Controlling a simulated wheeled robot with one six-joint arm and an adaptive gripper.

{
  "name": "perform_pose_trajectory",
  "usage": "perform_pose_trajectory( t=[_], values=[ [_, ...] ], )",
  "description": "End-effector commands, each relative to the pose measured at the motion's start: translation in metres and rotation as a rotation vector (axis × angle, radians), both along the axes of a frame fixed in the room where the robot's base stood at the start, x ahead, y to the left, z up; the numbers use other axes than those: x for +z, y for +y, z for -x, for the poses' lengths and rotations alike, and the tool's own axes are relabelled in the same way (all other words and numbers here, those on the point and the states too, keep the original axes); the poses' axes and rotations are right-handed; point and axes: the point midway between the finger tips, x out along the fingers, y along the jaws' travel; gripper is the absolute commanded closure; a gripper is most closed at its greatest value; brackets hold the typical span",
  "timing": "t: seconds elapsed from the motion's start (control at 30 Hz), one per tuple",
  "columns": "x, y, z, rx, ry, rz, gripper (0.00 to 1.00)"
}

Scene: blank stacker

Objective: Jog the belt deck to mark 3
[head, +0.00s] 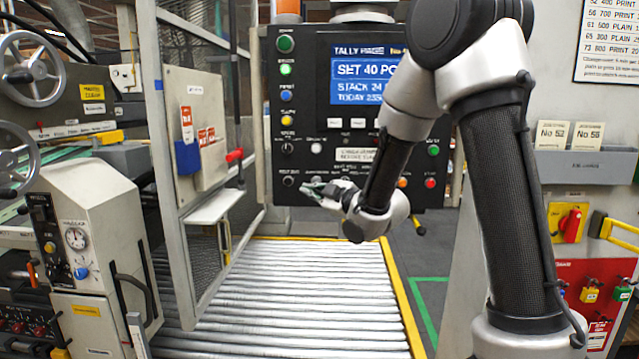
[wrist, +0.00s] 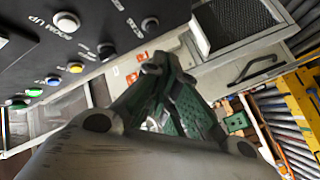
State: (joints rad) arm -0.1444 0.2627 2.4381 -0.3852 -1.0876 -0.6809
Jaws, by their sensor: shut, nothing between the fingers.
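The dark control panel (head: 300,120) stands at the centre, with a blue screen (head: 358,82) and columns of buttons and knobs. My gripper (head: 310,187) is shut and empty by the panel's lower edge, its tips pointing left. In the wrist view my gripper (wrist: 155,65) shows closed fingertips, to the right of the panel's buttons. Part of the panel's lower row is hidden behind it. I cannot tell whether it touches the panel. A bed of rollers (head: 290,290) with yellow edges lies below. No mark 3 can be made out.
A mesh guard frame (head: 170,150) with a grey box stands left of the rollers. A beige machine with a gauge (head: 76,238) is at front left. My arm covers the panel's right part. A red board with switches (head: 590,290) is at right.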

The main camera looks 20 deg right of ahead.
Motion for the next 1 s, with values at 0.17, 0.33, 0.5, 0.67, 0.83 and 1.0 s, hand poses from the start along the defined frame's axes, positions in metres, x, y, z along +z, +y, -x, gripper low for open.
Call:
perform_pose_trajectory(
  t=[0.17,0.33,0.5,0.67,0.83,1.0],
  values=[
    [0.0,0.0,0.0,0.0,-0.008,0.013,1.0],
    [0.0,0.0,0.0,0.0,-0.006,0.012,1.0],
    [0.0,-0.003,-0.008,-0.001,-0.006,0.011,1.0],
    [0.0,-0.009,-0.026,-0.002,-0.006,0.012,1.0],
    [-0.001,-0.017,-0.05,-0.002,-0.005,0.011,1.0],
    [0.0,-0.023,-0.07,-0.001,-0.005,0.011,1.0]
  ],
)
